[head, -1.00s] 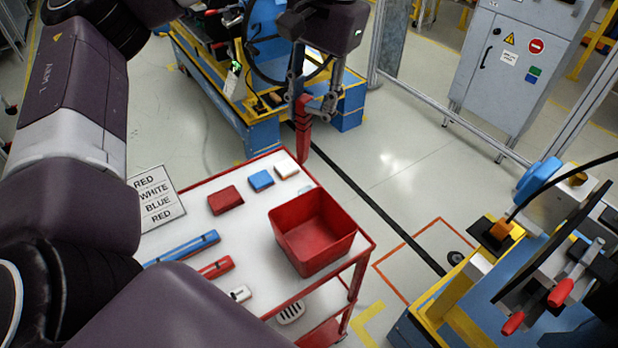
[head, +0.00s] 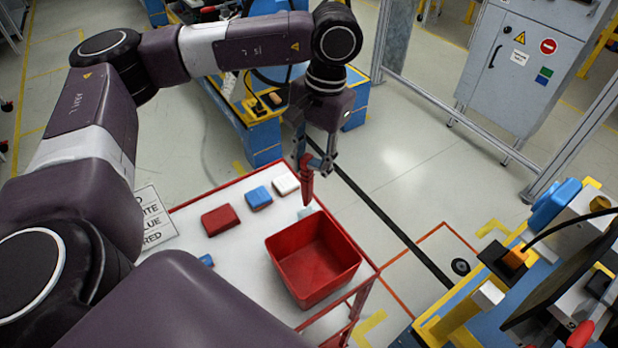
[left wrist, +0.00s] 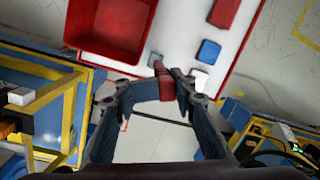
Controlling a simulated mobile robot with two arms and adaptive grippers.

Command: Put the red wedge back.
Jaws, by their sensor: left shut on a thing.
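My left gripper (head: 312,164) is shut on the red wedge (head: 306,186), which hangs down from the fingertips. In the head view the wedge appears near the back right edge of the cart, just behind the red bin. The wedge (left wrist: 164,84) also shows between the two fingers in the left wrist view, end on. I cannot tell its exact height above the cart. My right gripper is not in view.
The white-topped, red-rimmed cart (head: 190,248) carries an empty red bin (head: 313,262), a red block (head: 220,220), a blue block (head: 258,197), a white block (head: 286,184) and a small grey-green patch (head: 305,212). A label sign (head: 155,215) is partly hidden by my arm.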

